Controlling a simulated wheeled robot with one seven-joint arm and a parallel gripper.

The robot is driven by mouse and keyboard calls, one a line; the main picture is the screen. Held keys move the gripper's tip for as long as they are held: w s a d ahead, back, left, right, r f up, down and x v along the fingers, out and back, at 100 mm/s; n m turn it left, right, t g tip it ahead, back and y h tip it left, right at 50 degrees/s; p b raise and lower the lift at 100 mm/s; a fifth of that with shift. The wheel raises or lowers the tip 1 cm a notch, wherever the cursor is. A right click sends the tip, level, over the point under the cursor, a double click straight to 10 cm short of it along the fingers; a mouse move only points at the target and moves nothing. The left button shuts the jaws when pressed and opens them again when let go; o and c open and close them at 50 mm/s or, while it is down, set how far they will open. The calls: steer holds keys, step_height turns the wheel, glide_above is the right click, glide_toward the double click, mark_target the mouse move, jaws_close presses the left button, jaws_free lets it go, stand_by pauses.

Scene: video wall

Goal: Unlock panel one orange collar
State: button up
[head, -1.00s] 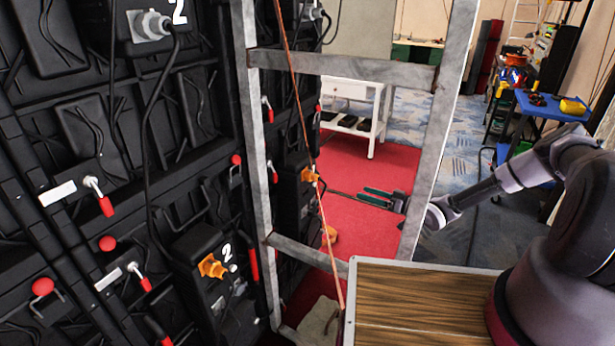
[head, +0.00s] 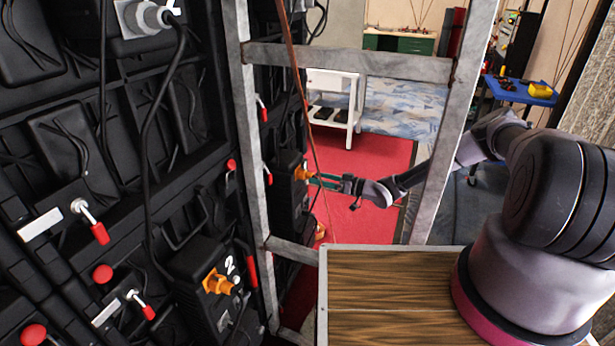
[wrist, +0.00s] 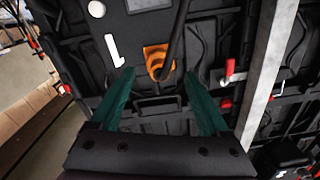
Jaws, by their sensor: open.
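An orange collar (head: 302,172) sits on a black box (head: 288,195) on the far part of the video wall, beyond the metal frame. It also shows in the wrist view (wrist: 155,52), with a dark cable running up from it and a white mark like a 1 (wrist: 113,48) to its left. My gripper (head: 316,180) is open, its green fingers (wrist: 159,74) pointing at this collar. The collar appears centred between the fingertips and just beyond them; I cannot tell if they touch. A second orange collar (head: 217,282) is on the nearer box marked 2.
A grey metal frame (head: 345,62) stands between the camera and the far collar, with my arm reaching behind its right upright. A thin reddish cable (head: 300,95) hangs in the frame. Red-handled latches (head: 97,228) stick out from the wall. A wooden-topped case (head: 395,285) is in front.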

mark_target(309, 176)
steer(key=shift+x, duration=2.25)
steer(key=shift+c, duration=0.3)
jaws_close()
steer(key=n, duration=0.4)
steer(key=shift+n, duration=2.4)
steer(key=shift+o, duration=0.3)
jaws_free()
